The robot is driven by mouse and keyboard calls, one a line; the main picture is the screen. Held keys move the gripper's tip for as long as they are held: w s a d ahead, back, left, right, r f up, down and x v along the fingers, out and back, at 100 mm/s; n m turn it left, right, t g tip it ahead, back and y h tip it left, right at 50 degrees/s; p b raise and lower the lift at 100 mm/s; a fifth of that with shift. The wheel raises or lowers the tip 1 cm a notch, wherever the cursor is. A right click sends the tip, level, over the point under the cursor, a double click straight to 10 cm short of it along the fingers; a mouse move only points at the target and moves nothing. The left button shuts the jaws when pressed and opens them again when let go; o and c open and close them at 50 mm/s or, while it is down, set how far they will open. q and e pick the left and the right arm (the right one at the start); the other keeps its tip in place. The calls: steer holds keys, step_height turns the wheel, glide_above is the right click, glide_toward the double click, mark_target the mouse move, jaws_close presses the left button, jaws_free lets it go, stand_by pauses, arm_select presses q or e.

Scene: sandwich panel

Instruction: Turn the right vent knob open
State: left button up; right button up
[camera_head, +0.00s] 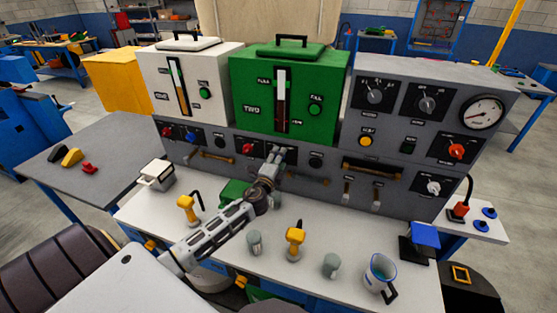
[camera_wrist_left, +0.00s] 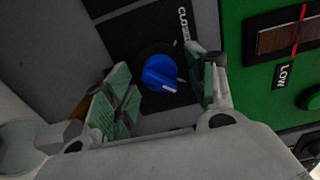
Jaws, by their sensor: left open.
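The right vent knob (camera_wrist_left: 160,72) is blue with a white mark, set on a dark plate below the green tank. In the left wrist view it sits between the two fingers of my left gripper (camera_wrist_left: 163,70). The fingers are open on either side of it, with gaps showing. A partly covered label starting "CLO" (camera_wrist_left: 183,22) is beside the knob. In the head view my left gripper (camera_head: 282,154) reaches the panel's lower strip and hides this knob. Another blue knob (camera_head: 190,137) is further left, under the white tank. My right gripper is not in view.
The green tank (camera_head: 251,72) stands right above the gripper. A red knob (camera_head: 247,148) is left of it and a black knob (camera_head: 315,160) right. Brass handles (camera_head: 371,170) stick out below. Yellow-topped tools (camera_head: 295,237) and cups (camera_head: 331,264) stand on the white bench.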

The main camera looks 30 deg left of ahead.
arm_select(q)
steer(key=v, duration=1.2)
stand_by(0.8)
steer(key=shift+f, duration=0.1)
steer(key=shift+s, duration=0.1)
stand_by(0.5)
